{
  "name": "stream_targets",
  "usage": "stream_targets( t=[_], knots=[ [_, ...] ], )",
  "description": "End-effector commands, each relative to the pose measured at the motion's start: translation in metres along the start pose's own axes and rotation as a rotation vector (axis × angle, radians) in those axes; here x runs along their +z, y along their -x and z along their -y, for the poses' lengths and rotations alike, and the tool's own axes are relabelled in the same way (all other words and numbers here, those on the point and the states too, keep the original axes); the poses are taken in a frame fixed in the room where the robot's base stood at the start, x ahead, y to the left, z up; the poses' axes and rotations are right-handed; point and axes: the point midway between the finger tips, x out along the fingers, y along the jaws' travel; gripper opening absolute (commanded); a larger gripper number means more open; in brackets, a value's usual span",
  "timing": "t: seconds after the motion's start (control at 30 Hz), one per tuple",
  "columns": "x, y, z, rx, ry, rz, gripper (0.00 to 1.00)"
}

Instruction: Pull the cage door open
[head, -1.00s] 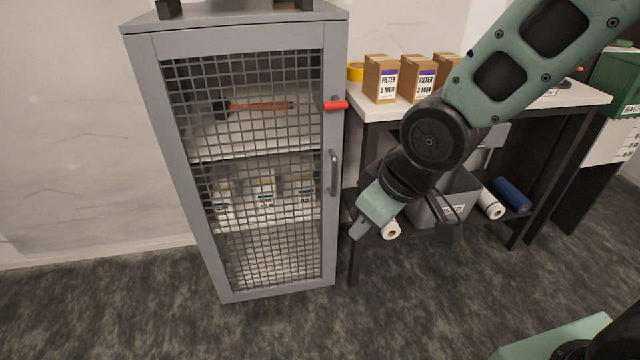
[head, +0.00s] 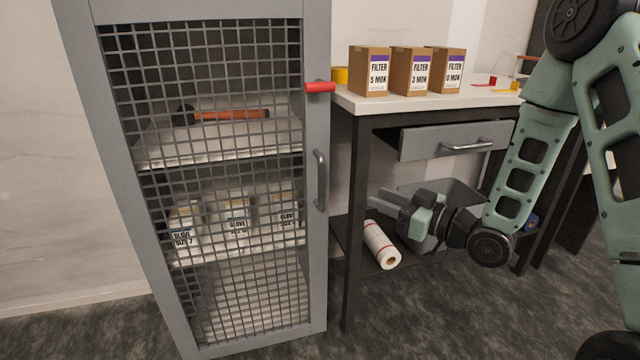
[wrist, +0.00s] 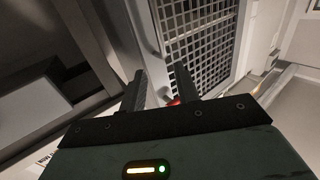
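The grey cage door (head: 220,140) has a wire mesh front and looks shut on its cabinet. A grey bar handle (head: 320,180) stands upright on its right edge. A red latch lever (head: 320,87) lies level above the handle. My gripper (head: 376,203) is to the right of the handle, apart from it, under the bench drawer, with its fingers pointing left. In the wrist view my gripper's two fingers (wrist: 162,88) are spread with nothing held between them.
The bench (head: 440,105) beside the cabinet holds filter boxes (head: 369,72) and has a drawer (head: 455,142) above my forearm. A paper roll (head: 382,245) and a grey bin lie on its lower shelf. The floor in front is clear. A hammer and glove boxes sit behind the mesh.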

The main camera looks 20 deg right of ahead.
Motion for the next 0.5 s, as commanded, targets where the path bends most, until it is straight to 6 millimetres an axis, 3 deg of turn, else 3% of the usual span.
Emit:
stream_targets(
  t=[0.5],
  knots=[
    [0.000,-0.099,0.002,-0.004,0.002,-0.001,0.32]
  ],
)
